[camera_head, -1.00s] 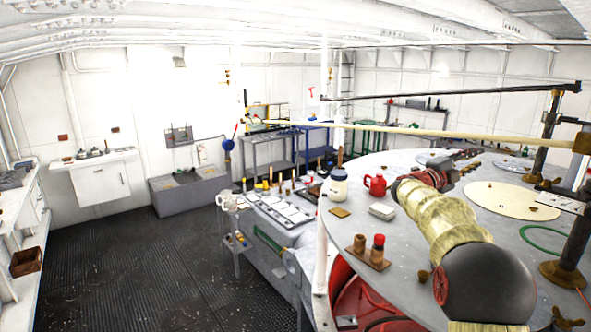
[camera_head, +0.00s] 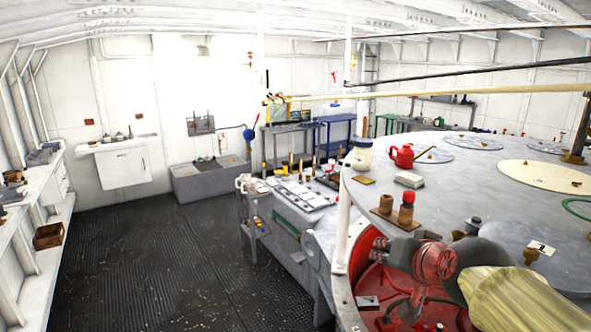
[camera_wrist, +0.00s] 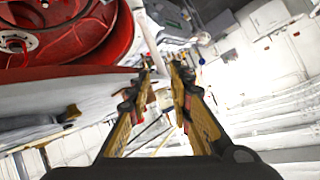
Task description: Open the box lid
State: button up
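My gripper (camera_wrist: 163,72) shows in the wrist view with its two yellow-and-dark fingers apart and nothing between them. In the head view my arm comes in at the lower right beside the round table, and its fingers are hard to make out. A long grey box (camera_head: 212,188) stands on the floor against the back wall, far from my gripper. A small brown box (camera_head: 48,237) sits on the left shelf, and a small pale box (camera_head: 408,180) lies on the round table. I cannot tell which box is meant or make out a lid.
A large round grey table (camera_head: 470,185) fills the right, with a red watering can (camera_head: 403,156) and a white jar (camera_head: 362,155) on it. A grey workbench (camera_head: 300,212) stands left of it. The dark ribbed floor (camera_head: 150,260) is open at the left.

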jog(key=s+a+f+n+g+b, duration=0.1)
jog(key=s+f+n+g+b, duration=0.1)
jog(key=s+f, duration=1.1)
jog(key=shift+s+g+b, duration=0.35)
jog(key=shift+g+b, duration=0.05)
jog(key=shift+g, duration=0.3)
jog(key=s+f, duration=0.2)
jog(key=s, duration=0.1)
jog(key=s+f+n+g+b, duration=0.1)
jog(key=s+f, duration=0.2)
jog(key=s+d+f+g, duration=0.1)
jog(key=s+f, duration=0.1)
jog(key=s, duration=0.1)
jog(key=shift+s+f+n+h+b, duration=0.1)
jog(key=shift+f+n+h+b, duration=0.2)
jog(key=shift+f+n+h, duration=0.1)
jog(key=shift+c, duration=0.4)
jog(key=shift+s+d+f+g, duration=0.1)
jog(key=shift+s+g, duration=0.1)
jog(key=shift+g, duration=0.1)
jog(key=shift+c, duration=0.7)
grip_shut()
